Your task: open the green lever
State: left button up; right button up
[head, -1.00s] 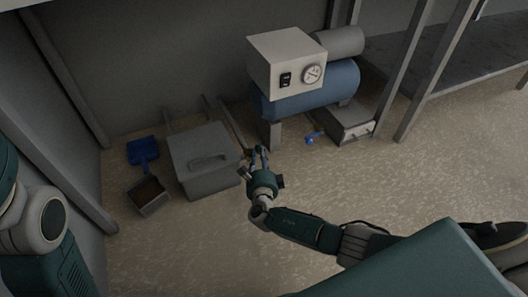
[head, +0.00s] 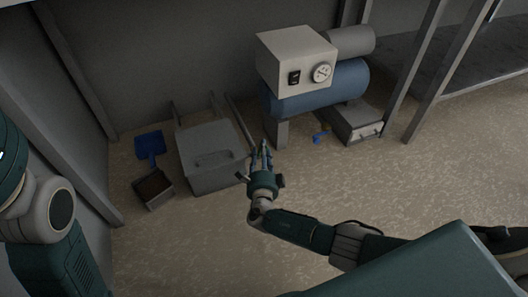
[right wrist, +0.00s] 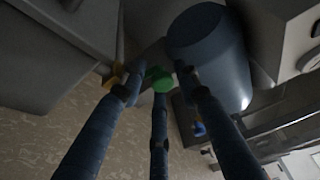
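The green lever (right wrist: 159,78) shows in the right wrist view as a small rounded green part, beyond the fingertips and partly hidden by the middle finger. In the head view I cannot make it out. My right gripper (head: 265,149) is at the left end of the compressor's blue tank (head: 340,88), fingers pointing away from me. In the right wrist view its fingers (right wrist: 153,85) are spread and open, with the lever showing between them; I cannot tell whether they touch it. My left gripper is out of view; only part of the left arm shows.
A grey lidded box (head: 211,175) stands close left of the right gripper. A blue dustpan (head: 150,146) and a small bin (head: 153,187) are farther left. A small blue handle (head: 320,136) is to the right. A yellow part (right wrist: 118,75) is left of the lever. The right floor is clear.

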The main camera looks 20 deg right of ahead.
jog(key=shift+s, duration=0.1)
jog(key=v, duration=0.7)
jog(key=shift+s+a+r, duration=0.1)
dwell(0.6)
